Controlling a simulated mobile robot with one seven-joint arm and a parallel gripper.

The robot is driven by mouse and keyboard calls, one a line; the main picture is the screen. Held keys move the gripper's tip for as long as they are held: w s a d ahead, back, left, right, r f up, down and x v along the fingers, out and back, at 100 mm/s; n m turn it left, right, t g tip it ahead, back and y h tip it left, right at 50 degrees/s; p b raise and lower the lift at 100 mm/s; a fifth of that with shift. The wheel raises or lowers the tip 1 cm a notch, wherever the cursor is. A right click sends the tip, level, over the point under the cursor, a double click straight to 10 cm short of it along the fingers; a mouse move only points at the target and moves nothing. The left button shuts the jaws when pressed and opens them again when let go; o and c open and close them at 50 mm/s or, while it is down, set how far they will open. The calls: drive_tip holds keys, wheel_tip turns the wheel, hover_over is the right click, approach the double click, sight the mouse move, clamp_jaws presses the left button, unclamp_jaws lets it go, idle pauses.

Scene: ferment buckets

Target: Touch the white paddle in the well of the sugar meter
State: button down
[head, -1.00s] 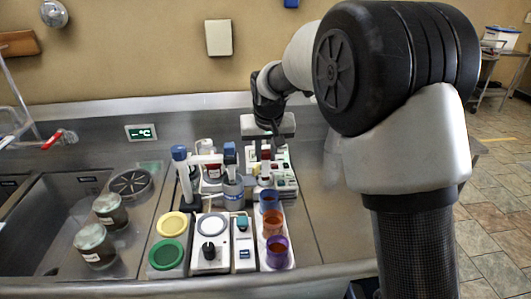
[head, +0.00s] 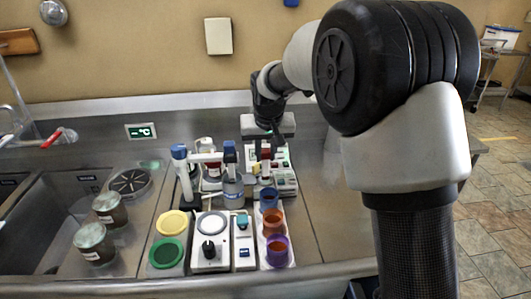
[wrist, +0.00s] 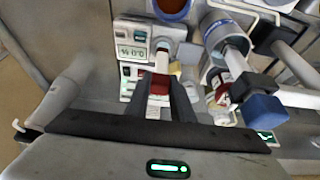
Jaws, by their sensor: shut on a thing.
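The sugar meter (wrist: 150,38) appears to be the grey-white device with a small percent display in the wrist view. It also shows in the head view (head: 285,180). A pale post-like part (wrist: 176,68) beside it may be the white paddle, but I cannot tell whether it lies in the well. Contact with the paddle cannot be seen.
Blue, orange and purple cups (head: 275,222) stand in front. A white dial unit (head: 209,250) and two jars (head: 93,241) are further left. The steel counter right is clear.

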drive_tip(key=shift+f, duration=0.35)
drive_tip(key=shift+r, duration=0.15)
idle(0.6)
drive_tip(key=shift+r+p, duration=2)
drive_tip(key=shift+r, duration=0.95)
